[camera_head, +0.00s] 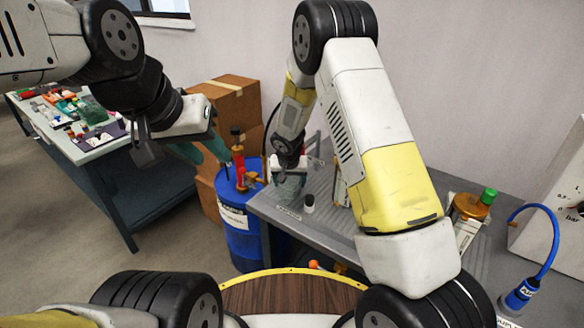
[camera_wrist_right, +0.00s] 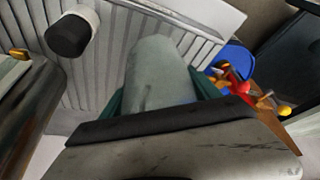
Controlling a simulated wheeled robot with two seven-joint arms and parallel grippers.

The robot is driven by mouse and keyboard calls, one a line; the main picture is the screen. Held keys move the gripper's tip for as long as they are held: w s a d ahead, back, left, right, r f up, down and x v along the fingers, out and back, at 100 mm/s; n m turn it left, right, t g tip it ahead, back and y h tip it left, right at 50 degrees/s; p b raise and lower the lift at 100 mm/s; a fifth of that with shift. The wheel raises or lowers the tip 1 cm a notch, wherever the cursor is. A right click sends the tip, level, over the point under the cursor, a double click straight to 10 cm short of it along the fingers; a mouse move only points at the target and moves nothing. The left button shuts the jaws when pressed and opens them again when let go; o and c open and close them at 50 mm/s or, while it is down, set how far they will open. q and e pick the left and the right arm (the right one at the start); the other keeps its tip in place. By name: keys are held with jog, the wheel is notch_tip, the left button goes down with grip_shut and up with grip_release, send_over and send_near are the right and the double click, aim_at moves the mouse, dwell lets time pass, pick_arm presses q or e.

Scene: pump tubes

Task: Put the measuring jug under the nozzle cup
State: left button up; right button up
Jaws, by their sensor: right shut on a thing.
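The measuring jug appears to be the clear, greenish vessel (camera_head: 289,186) at the left end of the grey ridged table. My right gripper (camera_head: 289,164) is shut on it from above. In the right wrist view the pale, see-through jug (camera_wrist_right: 157,85) sits between the teal fingers. A red hand pump (camera_head: 239,165) with brass fittings stands on the blue drum (camera_head: 236,220), just left of the jug; I cannot make out the nozzle cup for certain. My left gripper (camera_head: 211,156) looks open and empty, its teal fingers pointing towards the pump.
Cardboard boxes (camera_head: 232,104) stand behind the drum. A cluttered bench (camera_head: 100,150) is at the left. A brass can (camera_head: 470,207) and blue hose (camera_head: 548,225) are at the right.

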jog(key=shift+f, duration=0.15)
jog(key=shift+f, duration=0.15)
jog(key=o, duration=1.5)
jog(key=v, duration=1.1)
jog(key=s+d+r+y, duration=0.1)
jog(key=s+d+r, duration=0.5)
jog(key=r, duration=0.3)
jog(key=s+d+r, duration=0.5)
jog(key=s+r, duration=0.1)
jog(key=r, duration=0.3)
jog(key=shift+n+t+y, duration=0.5)
jog(key=shift+t+y, duration=0.2)
jog(key=shift+t, duration=0.1)
jog(key=s+d+r, duration=0.1)
jog(key=s, duration=0.4)
jog(key=s+d+r, duration=0.1)
jog(key=s+r, duration=0.1)
jog(key=s, duration=0.4)
jog(key=s+d+r, duration=0.1)
jog(key=s+r, duration=0.1)
jog(key=s, duration=0.3)
jog(key=shift+s+d+r, duration=0.25)
jog(key=shift+s+d, duration=0.1)
